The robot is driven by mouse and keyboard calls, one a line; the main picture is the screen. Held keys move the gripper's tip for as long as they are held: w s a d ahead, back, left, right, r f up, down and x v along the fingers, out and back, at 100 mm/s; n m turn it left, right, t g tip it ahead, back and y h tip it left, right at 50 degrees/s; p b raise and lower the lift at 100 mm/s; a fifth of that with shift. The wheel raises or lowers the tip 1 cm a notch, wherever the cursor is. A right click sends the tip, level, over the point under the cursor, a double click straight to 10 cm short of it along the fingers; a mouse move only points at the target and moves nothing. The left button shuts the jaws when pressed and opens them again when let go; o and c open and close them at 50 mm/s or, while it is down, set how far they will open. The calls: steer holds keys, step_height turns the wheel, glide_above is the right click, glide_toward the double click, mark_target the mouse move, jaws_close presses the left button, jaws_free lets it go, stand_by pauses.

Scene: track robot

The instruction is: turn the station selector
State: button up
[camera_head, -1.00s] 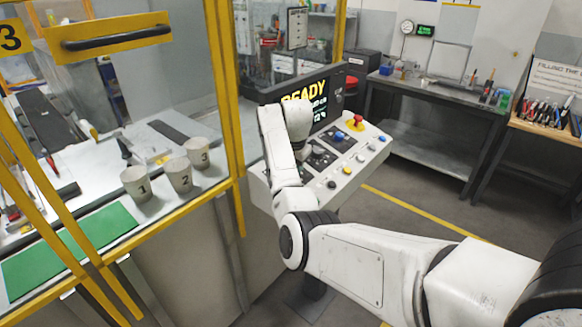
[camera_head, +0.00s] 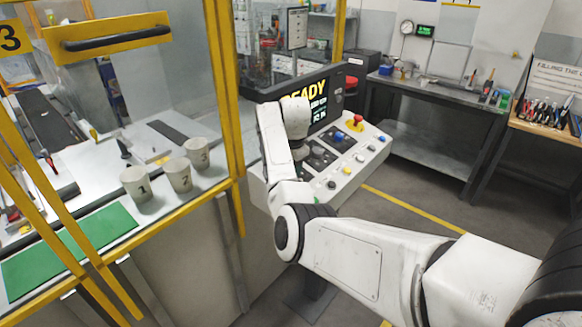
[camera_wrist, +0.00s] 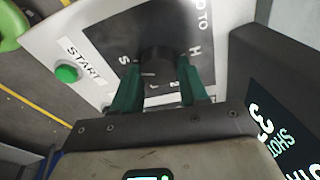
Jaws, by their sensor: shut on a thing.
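The station selector is a black knob (camera_wrist: 158,62) on a dark plate of the control panel, in the upper middle of the wrist view. White letters on the plate around it are partly covered. My gripper (camera_wrist: 162,80) has its two green fingers on either side of the knob and is shut on it. In the head view my white arm reaches to the control panel (camera_head: 352,158), and its wrist hides most of the gripper and the selector. The exact angle of the knob is hard to tell.
A green START button (camera_wrist: 67,73) sits left of the knob in the wrist view. A screen (camera_head: 310,100) reading READY stands behind the panel. A red mushroom button (camera_head: 356,121) is at its back right. Three numbered cups (camera_head: 178,177) stand left, behind a yellow frame.

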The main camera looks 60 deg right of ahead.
steer(key=o, duration=1)
steer(key=shift+o, duration=0.2)
steer(key=shift+r, duration=0.1)
steer(key=b+v, duration=0.2)
steer(key=v, duration=0.8)
steer(key=shift+r, duration=0.3)
steer(key=shift+s+a+f, duration=0.1)
steer(key=shift+a, duration=0.05)
